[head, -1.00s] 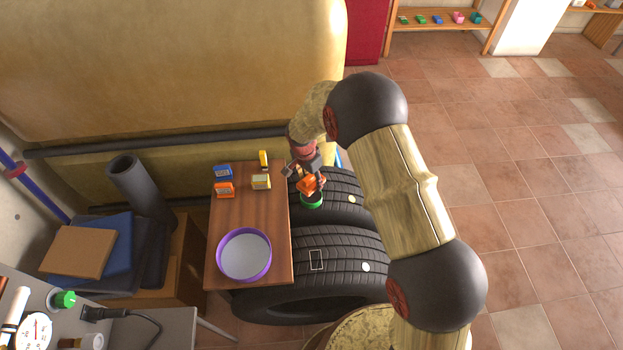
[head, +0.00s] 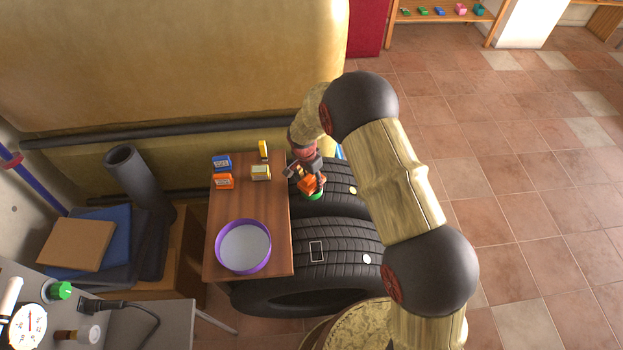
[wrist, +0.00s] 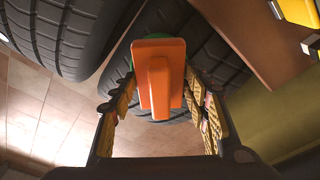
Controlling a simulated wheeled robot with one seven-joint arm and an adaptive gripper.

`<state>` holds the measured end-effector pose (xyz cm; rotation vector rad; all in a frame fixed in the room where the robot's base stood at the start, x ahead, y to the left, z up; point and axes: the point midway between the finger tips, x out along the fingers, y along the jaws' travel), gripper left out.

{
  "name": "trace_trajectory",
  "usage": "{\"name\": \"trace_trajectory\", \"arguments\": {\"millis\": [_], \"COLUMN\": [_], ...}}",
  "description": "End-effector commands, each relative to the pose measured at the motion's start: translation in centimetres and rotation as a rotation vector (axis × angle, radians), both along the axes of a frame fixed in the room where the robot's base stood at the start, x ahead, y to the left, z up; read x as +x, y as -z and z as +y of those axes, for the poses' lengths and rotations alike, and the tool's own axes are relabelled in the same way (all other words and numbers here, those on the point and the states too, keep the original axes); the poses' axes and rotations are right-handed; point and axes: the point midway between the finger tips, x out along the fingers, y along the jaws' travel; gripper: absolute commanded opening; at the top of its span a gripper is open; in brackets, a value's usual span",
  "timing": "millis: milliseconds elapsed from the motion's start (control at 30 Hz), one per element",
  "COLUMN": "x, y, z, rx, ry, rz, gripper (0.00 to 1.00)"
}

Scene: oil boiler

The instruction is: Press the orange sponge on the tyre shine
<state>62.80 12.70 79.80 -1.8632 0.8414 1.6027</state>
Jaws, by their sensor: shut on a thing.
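The orange sponge (head: 313,183), a block with a raised grip, is between the fingers of my gripper (head: 305,176) above the rear tyre. In the wrist view my gripper (wrist: 160,95) is shut on the grip of the orange sponge (wrist: 160,50), with a finger on each side. A green round thing (head: 315,196), perhaps the tyre shine, sits on the rear tyre right under the sponge and is mostly covered by it. Its green edge (wrist: 132,60) shows beside the sponge in the wrist view. I cannot tell whether sponge and green thing touch.
A wooden table (head: 225,205) left of the tyres holds a purple-rimmed bowl (head: 268,255) and several small blue, orange and yellow items. The front tyre (head: 340,240) bears a white rectangle outline and a pale disc (head: 367,258). Tiled floor is open at right.

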Motion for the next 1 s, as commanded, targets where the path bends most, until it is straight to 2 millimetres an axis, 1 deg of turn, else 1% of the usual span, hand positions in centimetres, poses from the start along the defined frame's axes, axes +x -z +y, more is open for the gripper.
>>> {"name": "trace_trajectory", "arguments": {"millis": [433,1000], "x": [0.0,0.0], "y": [0.04,0.67], "z": [0.0,0.0], "rx": [0.0,0.0], "ry": [0.0,0.0], "rz": [0.0,0.0], "gripper": [0.26,0.26]}}
